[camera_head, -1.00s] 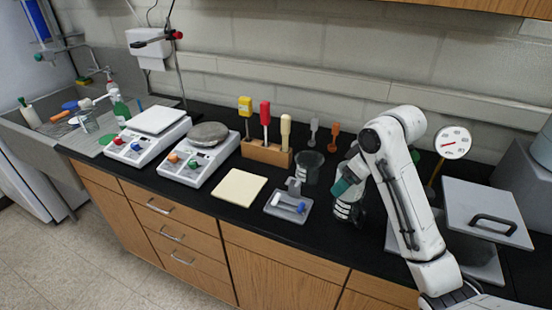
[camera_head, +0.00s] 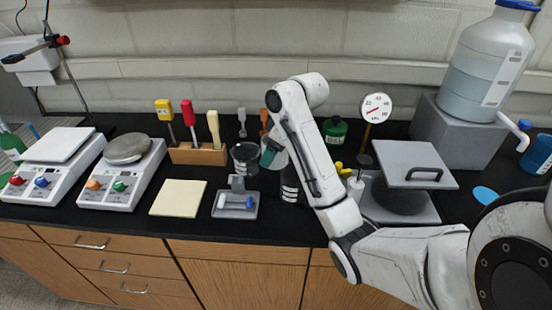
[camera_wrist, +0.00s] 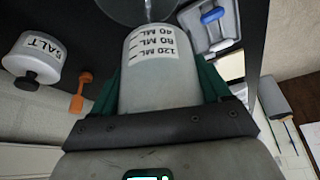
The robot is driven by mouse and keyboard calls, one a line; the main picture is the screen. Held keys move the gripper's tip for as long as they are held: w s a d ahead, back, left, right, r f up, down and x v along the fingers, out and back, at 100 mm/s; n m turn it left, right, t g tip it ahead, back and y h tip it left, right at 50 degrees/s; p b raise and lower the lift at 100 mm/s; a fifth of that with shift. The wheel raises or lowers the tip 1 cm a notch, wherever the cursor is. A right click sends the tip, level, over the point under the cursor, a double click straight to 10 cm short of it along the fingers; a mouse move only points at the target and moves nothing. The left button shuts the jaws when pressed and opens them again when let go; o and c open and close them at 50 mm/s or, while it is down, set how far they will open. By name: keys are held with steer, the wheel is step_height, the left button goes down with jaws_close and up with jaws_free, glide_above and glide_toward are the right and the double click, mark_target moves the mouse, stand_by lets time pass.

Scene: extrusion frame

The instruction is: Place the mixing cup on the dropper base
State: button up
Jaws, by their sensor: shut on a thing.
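The mixing cup (camera_wrist: 155,75) is a pale cup with a label marked 120, 80 and 40 ML. In the wrist view it sits between the green fingers of my gripper (camera_wrist: 155,90), which is shut on it. In the head view my gripper (camera_head: 270,157) is low over the counter, and the cup is mostly hidden by my arm. A small grey tray-like stand with a blue and white piece, probably the dropper base (camera_head: 232,212), lies left of and nearer than my gripper. It also shows at the wrist view's upper right (camera_wrist: 222,45).
A clear beaker (camera_head: 245,158) stands just left of my gripper. A tool block (camera_head: 198,154), a cream pad (camera_head: 178,198) and two scales are further left. A covered grey plate (camera_head: 413,163) and large jug (camera_head: 485,65) stand right.

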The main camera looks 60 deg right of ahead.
steer(key=shift+w+d+f, duration=0.25)
steer(key=shift+d+f, duration=0.15)
steer(key=shift+f, duration=0.15)
steer(key=w+d+f+b, duration=0.1)
steer(key=d+f+b, duration=0.3)
steer(key=d, duration=0.1)
steer(key=w+d+f+b, duration=0.1)
steer(key=d+f+b, duration=0.1)
steer(key=d, duration=0.1)
steer(key=shift+w+d+f, duration=0.15)
steer(key=shift+w+f, duration=0.15)
steer(key=shift+w, duration=0.05)
steer(key=shift+w+d+f, duration=0.1)
steer(key=shift+d+f, duration=0.15)
steer(key=shift+f, duration=0.15)
steer(key=shift+d+f+p, duration=0.15)
steer(key=shift+f+p, duration=0.25)
steer(key=shift+f, duration=1.35)
steer(key=shift+f, duration=0.1)
steer(key=o, duration=1)
